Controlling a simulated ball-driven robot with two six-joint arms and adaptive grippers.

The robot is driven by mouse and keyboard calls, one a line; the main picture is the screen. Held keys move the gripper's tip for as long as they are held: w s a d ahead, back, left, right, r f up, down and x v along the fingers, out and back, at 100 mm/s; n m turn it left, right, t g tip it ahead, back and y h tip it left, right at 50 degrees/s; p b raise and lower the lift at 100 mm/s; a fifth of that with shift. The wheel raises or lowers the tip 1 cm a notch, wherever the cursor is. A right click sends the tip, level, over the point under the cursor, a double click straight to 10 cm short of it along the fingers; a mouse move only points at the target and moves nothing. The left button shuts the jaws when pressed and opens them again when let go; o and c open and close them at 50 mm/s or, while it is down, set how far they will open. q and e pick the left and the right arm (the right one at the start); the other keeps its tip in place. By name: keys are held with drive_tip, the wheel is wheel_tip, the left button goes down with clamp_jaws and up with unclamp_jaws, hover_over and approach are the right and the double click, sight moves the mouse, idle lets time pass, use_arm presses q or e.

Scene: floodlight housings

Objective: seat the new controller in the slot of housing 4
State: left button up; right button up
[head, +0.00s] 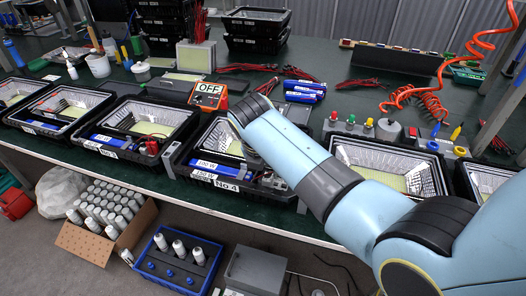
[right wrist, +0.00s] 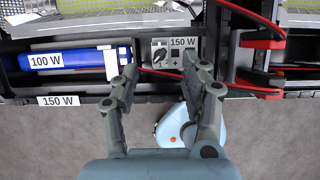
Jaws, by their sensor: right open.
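Housing 4, labelled "No 4" (head: 227,187), stands at the table's front edge, partly hidden by my right arm in the head view. In the right wrist view, a blue unit marked "100 W" (right wrist: 70,60) lies in its front compartment. A grey unit with a black knob, marked "150 W" (right wrist: 161,57), is to the right of the blue unit. My right gripper (right wrist: 164,84) is open and empty, its fingertips apart on either side in front of the grey unit. I cannot tell whether the grey unit is fully seated. My left gripper is not in view.
Red clips with a red cable (right wrist: 262,43) lie right of the grey unit. Neighbouring housings (head: 138,130) stand on both sides. An orange tester reading "OFF" (head: 208,94) and loose blue units (head: 305,91) are behind. A blue crate (head: 178,262) is on the floor.

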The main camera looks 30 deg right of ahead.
drive_tip(key=v, duration=0.7)
drive_tip(key=shift+r+p, duration=0.15)
drive_tip(key=shift+p, duration=0.15)
drive_tip(key=shift+s+a, duration=0.1)
drive_tip(key=shift+s, duration=0.05)
